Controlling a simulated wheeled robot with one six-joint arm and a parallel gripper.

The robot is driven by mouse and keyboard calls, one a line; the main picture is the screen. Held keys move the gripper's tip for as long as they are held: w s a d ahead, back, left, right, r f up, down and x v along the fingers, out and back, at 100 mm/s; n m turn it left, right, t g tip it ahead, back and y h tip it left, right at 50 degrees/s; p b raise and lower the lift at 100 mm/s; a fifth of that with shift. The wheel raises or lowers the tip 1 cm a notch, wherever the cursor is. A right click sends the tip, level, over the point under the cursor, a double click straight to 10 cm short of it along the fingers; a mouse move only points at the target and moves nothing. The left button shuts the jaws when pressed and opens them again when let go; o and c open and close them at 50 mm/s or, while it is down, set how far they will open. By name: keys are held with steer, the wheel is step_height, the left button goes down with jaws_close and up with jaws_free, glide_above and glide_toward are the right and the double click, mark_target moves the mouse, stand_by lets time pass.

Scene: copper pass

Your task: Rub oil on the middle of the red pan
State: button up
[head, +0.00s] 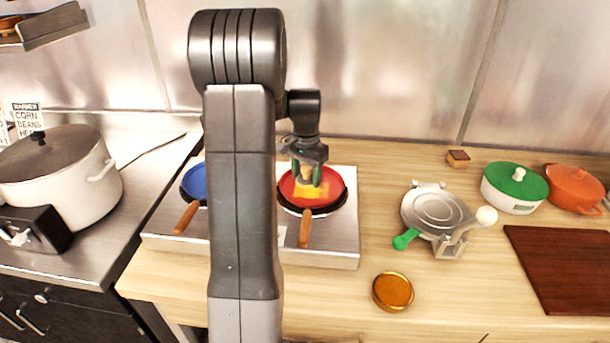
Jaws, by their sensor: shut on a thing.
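The red pan (338,183) with a wooden handle (305,228) sits on the right part of a steel stove top (343,240). My gripper (307,178) points down over the middle of the red pan, shut on a tan-handled tool with a yellow lower end (312,191). The yellow end appears over the pan's middle; I cannot tell whether it touches the surface. A round dish of amber-brown oil (393,291) stands on the wooden counter at the front, right of the stove.
A blue pan (194,182) sits on the stove's left, partly behind my arm. A round metal press (437,211) with a green handle stands right of the stove. Green (515,183) and orange (574,186) lidded pots, a brown board (562,262) and a white pot (84,185) are farther out.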

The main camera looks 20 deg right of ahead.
steer(key=shift+s+d, duration=0.4)
steer(key=shift+d, duration=0.4)
steer(key=shift+s+d, duration=0.4)
steer(key=shift+d, duration=0.35)
steer(key=shift+w+a+f, duration=0.1)
steer(key=shift+w+a, duration=0.3)
steer(key=shift+a, duration=0.45)
steer(key=shift+w+a, duration=0.35)
steer(key=shift+a, duration=0.5)
steer(key=shift+p, duration=0.3)
steer(key=shift+r+p, duration=2.25)
steer(key=shift+r, duration=0.75)
steer(key=shift+r+p, duration=1.2)
steer(key=shift+r, duration=0.4)
